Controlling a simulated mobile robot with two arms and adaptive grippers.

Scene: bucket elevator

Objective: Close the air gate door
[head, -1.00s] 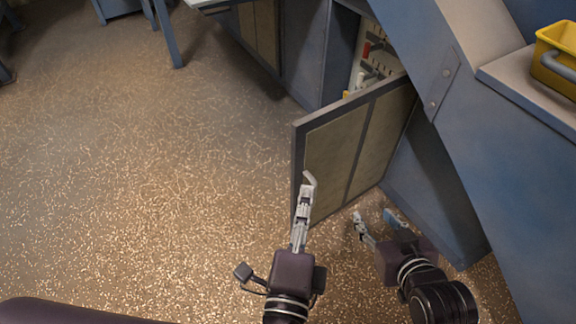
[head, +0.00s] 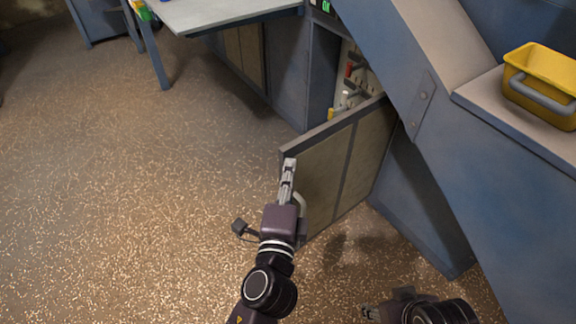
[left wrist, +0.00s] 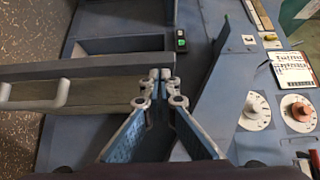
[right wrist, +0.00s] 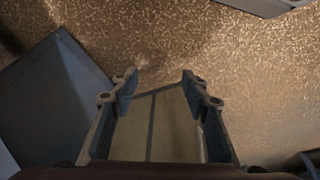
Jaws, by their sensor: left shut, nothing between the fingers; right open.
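The air gate door (head: 345,165) is a dark-framed panel with tan insets. It stands open, swung out from the blue cabinet. Its top edge shows in the left wrist view (left wrist: 100,68), with a curved grey handle (left wrist: 35,101) on its face. My left gripper (head: 290,163) is shut and empty at the door's free edge; whether it touches is unclear. In the left wrist view its fingertips (left wrist: 160,78) are together beside the door's top edge. My right gripper (head: 370,312) is low at the bottom of the head view. It is open and empty in the right wrist view (right wrist: 158,82), with the door panel (right wrist: 165,125) beyond its fingers.
The cabinet opening (head: 350,75) shows levers inside. A sloping blue chute (head: 425,60) stands right of the door. A yellow bin (head: 545,75) sits on a ledge. A grey table (head: 225,12) stands at the back. The speckled floor (head: 110,190) at left is clear.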

